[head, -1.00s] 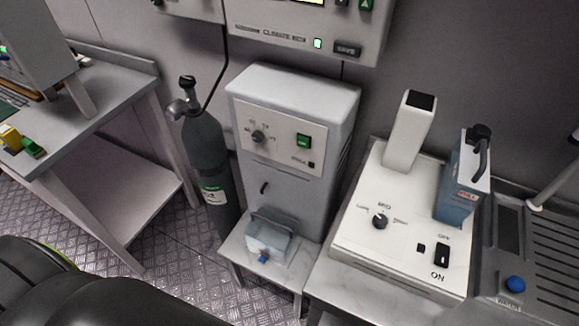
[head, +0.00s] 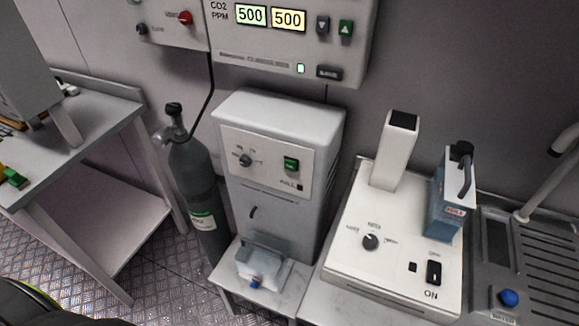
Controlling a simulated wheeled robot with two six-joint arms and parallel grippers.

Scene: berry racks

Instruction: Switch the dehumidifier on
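The dehumidifier looks to be the tall grey cabinet (head: 278,112) in the middle, standing against the wall. Its light front panel carries a dark dial (head: 245,160), a green button (head: 291,164) and a small dark square labelled FULL (head: 299,187). The panel's small print is too blurred to read. A translucent container (head: 259,262) with a blue cap sits at the cabinet's foot. Neither of my grippers shows in the head view.
A dark gas cylinder (head: 197,185) stands just left of the cabinet. A climate control box (head: 290,45) reading 500 and 500 hangs above. A white device (head: 345,265) with a dial and rocker switch stands right. A grey workbench (head: 100,105) is at left.

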